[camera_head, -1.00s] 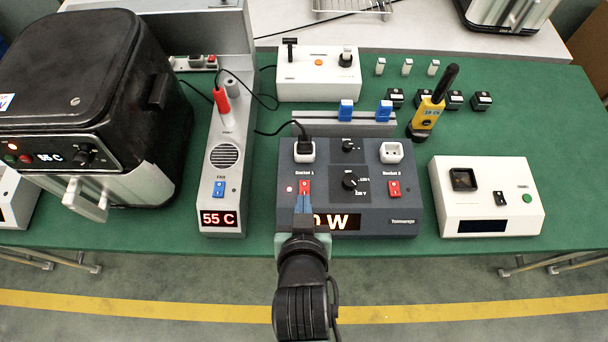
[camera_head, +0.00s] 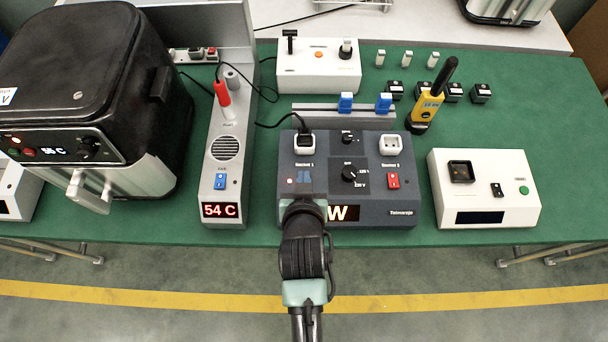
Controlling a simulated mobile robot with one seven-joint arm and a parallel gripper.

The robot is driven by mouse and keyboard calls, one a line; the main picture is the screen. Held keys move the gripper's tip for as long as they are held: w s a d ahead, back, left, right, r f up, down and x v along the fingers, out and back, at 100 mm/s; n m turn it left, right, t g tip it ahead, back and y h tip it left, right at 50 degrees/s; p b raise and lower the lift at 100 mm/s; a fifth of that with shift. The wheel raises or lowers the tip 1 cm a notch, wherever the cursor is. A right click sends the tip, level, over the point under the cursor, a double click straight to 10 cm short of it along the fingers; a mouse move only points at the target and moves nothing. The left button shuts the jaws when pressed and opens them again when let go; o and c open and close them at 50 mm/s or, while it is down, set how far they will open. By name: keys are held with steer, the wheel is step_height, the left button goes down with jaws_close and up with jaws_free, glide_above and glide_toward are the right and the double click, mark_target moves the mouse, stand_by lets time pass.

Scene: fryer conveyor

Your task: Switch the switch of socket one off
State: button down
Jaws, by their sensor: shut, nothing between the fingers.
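The dark power unit (camera_head: 408,208) stands at the front middle of the green table. Its left socket, socket one (camera_head: 303,150), has a black plug and cable in it. My gripper (camera_head: 304,178) is shut, its bluish fingertips just below the socket one label, over the place of that socket's switch. The switch is hidden behind the fingers, so its position cannot be told. My wrist partly covers the display (camera_head: 342,213), where "W" shows.
A grey fan unit (camera_head: 221,188) showing "54 C" and a black fryer (camera_head: 90,90) stand to the left. A white box (camera_head: 486,186) is to the right. A rail with blue clips (camera_head: 345,102) lies behind the power unit. Green table is clear at far right.

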steer(key=x, duration=0.3)
step_height(320, 180, down, 2)
steer(key=shift+f, duration=0.15)
steer(key=shift+w+f+p, duration=0.15)
steer(key=shift+f+p, duration=0.15)
steer(key=shift+f, duration=0.5)
steer(key=shift+f+b, duration=0.3)
steer(key=shift+w, duration=0.1)
steer(key=shift+w+r, duration=0.3)
steer(key=shift+w, duration=0.5)
